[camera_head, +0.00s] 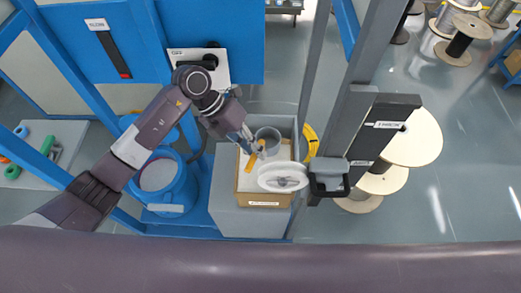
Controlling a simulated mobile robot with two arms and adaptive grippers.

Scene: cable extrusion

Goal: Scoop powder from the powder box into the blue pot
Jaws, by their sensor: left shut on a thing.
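The powder box (263,199) is an open cardboard box with a white label on its front, standing on a grey block at the centre. Pale powder (246,179) shows inside it. My left gripper (251,143) reaches over the box from the upper left and is shut on the scoop, whose orange handle (262,148) shows beside the fingers. A grey round cup (268,136), seemingly the scoop's bowl, is at the back of the box. The blue pot (182,189) stands left of the box, with a pale, round opening facing up. My right gripper is not in view.
A white disc (283,178) overhangs the box's right side, next to a grey and black fitting (330,177) and a yellow curved part (310,142). Blue frame posts and a grey column (338,138) flank the work area. Cable reels (413,138) stand right.

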